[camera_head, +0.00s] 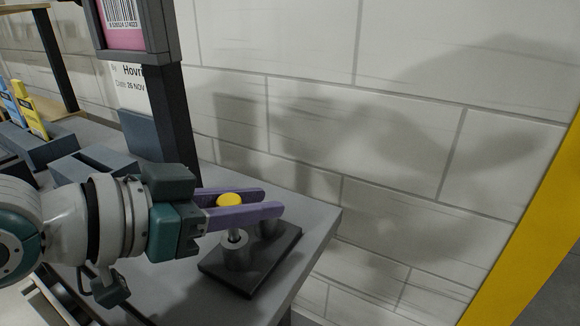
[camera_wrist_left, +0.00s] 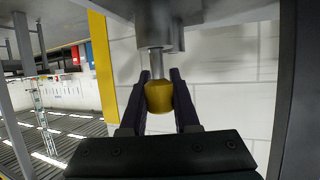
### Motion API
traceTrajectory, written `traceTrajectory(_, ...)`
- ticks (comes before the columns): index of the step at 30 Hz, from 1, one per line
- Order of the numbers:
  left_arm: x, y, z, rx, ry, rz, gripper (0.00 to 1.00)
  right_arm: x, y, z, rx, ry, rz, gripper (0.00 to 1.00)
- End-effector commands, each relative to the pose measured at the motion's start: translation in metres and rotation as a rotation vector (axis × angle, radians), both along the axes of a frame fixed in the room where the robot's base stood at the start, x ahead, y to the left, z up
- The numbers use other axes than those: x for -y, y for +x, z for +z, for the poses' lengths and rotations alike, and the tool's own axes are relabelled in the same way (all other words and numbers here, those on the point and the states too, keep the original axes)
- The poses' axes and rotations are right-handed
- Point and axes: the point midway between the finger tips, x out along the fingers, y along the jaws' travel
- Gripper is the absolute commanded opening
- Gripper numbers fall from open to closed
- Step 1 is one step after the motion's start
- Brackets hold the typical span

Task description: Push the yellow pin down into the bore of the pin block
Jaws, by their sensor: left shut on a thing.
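The yellow pin (camera_head: 230,199) has a round yellow head and a silver shaft. The dark pin block (camera_head: 214,266) sits on the table with two round posts. The lower end of the shaft is at the top of the nearer post (camera_head: 236,254), apparently in its bore, with a length of shaft showing above. My left gripper (camera_head: 268,200) has purple fingers shut on the yellow head, one on each side. In the left wrist view the yellow head (camera_wrist_left: 159,98) sits between the dark fingers, with the shaft running up to the block (camera_wrist_left: 155,36). My right gripper is not in view.
The grey table (camera_head: 318,214) ends just right of the block, near the tiled wall (camera_head: 400,150). A dark upright post (camera_head: 174,115) carrying a framed pink barcode panel (camera_head: 124,38) stands behind my left arm.

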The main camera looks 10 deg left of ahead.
Motion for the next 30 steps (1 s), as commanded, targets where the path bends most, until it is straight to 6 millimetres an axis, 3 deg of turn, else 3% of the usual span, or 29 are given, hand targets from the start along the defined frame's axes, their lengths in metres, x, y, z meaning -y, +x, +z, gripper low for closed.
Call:
traceTrajectory(25, 0.000, 0.000, -0.021, -0.001, 0.001, 0.000, 0.00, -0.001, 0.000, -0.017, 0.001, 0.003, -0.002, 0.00)
traceTrajectory(26, 0.000, 0.000, -0.021, -0.002, 0.001, 0.000, 0.31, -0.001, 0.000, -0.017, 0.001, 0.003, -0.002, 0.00)
traceTrajectory(30, -0.001, 0.000, -0.021, -0.003, 0.003, 0.001, 0.46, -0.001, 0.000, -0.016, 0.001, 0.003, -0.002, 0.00)
